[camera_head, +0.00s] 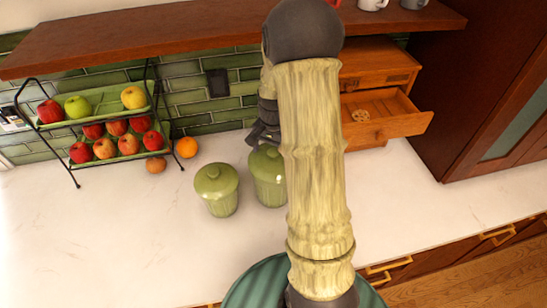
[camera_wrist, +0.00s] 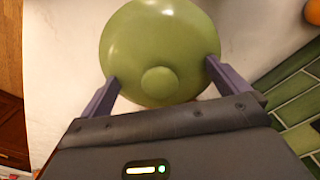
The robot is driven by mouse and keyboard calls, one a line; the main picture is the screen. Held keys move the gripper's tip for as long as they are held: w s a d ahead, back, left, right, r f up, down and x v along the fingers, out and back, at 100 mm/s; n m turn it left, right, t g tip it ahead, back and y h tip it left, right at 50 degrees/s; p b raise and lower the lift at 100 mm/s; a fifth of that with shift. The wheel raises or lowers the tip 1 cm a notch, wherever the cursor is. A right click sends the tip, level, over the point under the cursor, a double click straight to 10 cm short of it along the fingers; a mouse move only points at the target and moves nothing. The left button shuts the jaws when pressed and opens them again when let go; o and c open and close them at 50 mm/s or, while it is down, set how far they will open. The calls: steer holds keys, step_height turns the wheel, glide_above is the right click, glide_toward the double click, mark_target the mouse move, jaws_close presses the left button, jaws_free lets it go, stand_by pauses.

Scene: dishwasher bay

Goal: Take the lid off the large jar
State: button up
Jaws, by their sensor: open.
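Two green ceramic jars with knobbed lids stand on the white counter. The left jar (camera_head: 222,204) has its lid (camera_head: 216,178) on. The right jar (camera_head: 268,190) is farther back and partly hidden by my arm; its lid (camera_head: 264,160) is on too. I cannot tell surely which jar is larger. My gripper (camera_head: 263,138) is above the right jar. In the wrist view, my open gripper (camera_wrist: 162,72) has one finger on each side of the round lid (camera_wrist: 150,35), with the knob (camera_wrist: 160,80) between them. I cannot tell whether the fingers touch the lid.
A two-tier fruit rack (camera_head: 75,150) stands at the left, with an orange (camera_head: 187,147) beside it. A wooden shelf (camera_head: 160,38) overhangs the back of the counter. An open wooden drawer (camera_head: 400,122) juts out behind my arm. The front counter is clear.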

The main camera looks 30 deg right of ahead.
mark_target(273, 151)
stand_by(0.4)
steer(key=shift+s, duration=0.1)
steer(key=c, duration=1.1)
steer(key=shift+s, duration=0.1)
steer(key=shift+c, duration=0.7)
steer(key=shift+f, duration=0.1)
steer(key=shift+r+b, duration=0.35)
steer(key=shift+r, duration=0.2)
steer(key=c, duration=0.6)
steer(key=r+b, duration=0.2)
steer(key=r, duration=0.7)
steer(key=shift+w+r, duration=0.1)
steer(key=shift+w, duration=0.1)
jaws_close()
